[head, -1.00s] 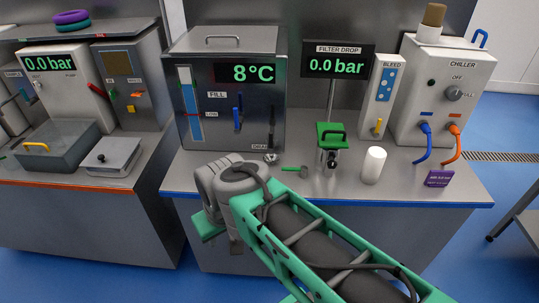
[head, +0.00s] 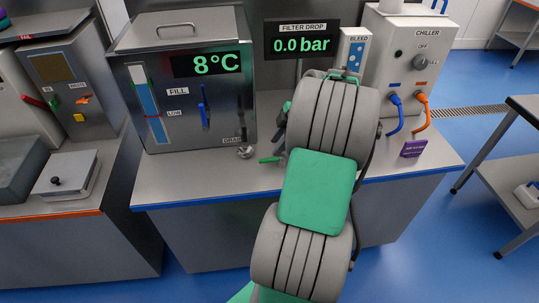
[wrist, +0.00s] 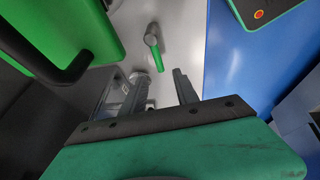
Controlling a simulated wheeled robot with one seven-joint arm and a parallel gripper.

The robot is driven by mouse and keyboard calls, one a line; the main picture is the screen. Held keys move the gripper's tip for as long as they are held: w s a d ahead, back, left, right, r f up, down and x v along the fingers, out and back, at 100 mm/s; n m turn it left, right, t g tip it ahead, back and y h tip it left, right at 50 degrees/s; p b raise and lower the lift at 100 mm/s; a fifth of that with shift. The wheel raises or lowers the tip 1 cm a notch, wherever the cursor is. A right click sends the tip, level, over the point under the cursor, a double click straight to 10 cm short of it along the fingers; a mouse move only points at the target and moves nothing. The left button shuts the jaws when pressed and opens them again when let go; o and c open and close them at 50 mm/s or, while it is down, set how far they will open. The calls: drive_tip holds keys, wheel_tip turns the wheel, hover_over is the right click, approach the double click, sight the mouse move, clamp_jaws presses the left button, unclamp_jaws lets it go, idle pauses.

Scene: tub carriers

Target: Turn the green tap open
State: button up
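The green tap is a small green lever (head: 270,160) low at the front of the counter, left of my arm in the head view. In the wrist view its green lever (wrist: 157,60) joins a round metal body (wrist: 151,38). My gripper (wrist: 164,76) is open, its two grey fingers apart with nothing seen between them. The lever lies just beyond the fingertips in the picture; I cannot tell the exact gap. In the head view my arm hides most of the gripper and the filter unit.
The filter's green lid (wrist: 75,25) with a black handle is close at the left in the wrist view. A steel tank (head: 190,85) stands left of the tap, and the chiller (head: 410,60) with blue and orange hoses stands right.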

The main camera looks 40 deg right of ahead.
sight(269, 160)
drive_tip(key=x, duration=0.7)
drive_tip(key=shift+w+d+f+p, duration=0.1)
drive_tip(key=shift+d+f+p, duration=0.15)
drive_tip(key=shift+f, duration=0.2)
drive_tip(key=shift+c, duration=0.4)
clamp_jaws()
idle(0.5)
